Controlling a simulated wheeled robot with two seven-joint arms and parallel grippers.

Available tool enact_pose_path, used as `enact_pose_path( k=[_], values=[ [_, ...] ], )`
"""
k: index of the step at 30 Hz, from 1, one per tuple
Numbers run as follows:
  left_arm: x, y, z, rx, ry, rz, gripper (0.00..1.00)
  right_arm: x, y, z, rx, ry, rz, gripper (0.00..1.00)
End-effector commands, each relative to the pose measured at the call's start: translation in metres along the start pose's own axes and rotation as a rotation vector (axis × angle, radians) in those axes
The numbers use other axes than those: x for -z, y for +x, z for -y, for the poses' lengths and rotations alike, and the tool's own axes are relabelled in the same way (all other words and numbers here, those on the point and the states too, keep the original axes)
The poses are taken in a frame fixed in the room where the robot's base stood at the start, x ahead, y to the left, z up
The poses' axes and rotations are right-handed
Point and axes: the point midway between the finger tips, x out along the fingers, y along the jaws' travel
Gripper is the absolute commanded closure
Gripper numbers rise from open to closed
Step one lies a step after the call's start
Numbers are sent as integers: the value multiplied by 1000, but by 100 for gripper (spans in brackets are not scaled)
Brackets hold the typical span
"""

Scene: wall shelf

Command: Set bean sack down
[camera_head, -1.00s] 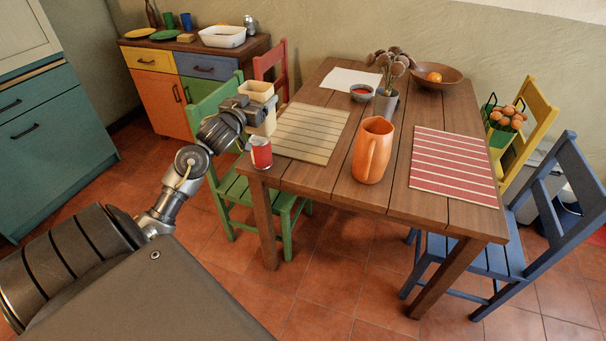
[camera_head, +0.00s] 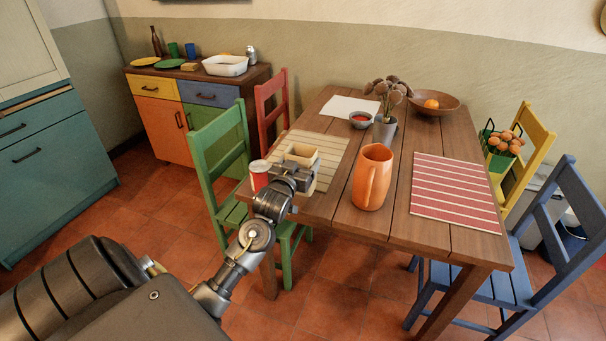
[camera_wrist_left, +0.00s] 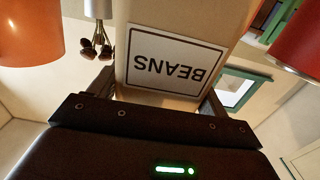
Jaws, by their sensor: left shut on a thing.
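The bean sack (camera_head: 302,153) is a tan, box-like bag with an open top, over the near left part of the table (camera_head: 330,203). My left gripper (camera_head: 298,172) is shut on it. In the left wrist view the sack (camera_wrist_left: 172,62) fills the middle between the fingers, and its white BEANS label reads upside down. The sack stands in front of the beige striped placemat (camera_head: 325,143) and hides part of it. My right gripper is not in view.
A red can (camera_head: 259,176) stands close left of the sack, near the table's edge. A large orange mug (camera_head: 372,178) stands to the right. A vase of dried flowers (camera_head: 385,128) and a small bowl (camera_head: 361,120) are farther back. A green chair (camera_head: 222,150) is at the left.

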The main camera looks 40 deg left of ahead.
Motion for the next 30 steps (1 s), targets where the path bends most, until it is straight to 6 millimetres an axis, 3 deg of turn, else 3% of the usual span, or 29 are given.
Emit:
enact_pose_path(
  k=[5, 13, 25, 26, 30],
  values=[
    [-3, 0, -3, 0, -2, -1, 59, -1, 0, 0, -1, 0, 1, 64],
    [-37, 0, -8, 1, 0, 0, 59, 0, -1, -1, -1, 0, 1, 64],
    [-42, 0, -8, 1, -1, -3, 59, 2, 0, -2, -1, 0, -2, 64],
    [-43, -1, -8, 1, 0, 1, 21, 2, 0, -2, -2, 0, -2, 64],
    [-43, -1, -8, 0, 0, 0, 3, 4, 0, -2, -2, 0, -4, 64]
  ],
)
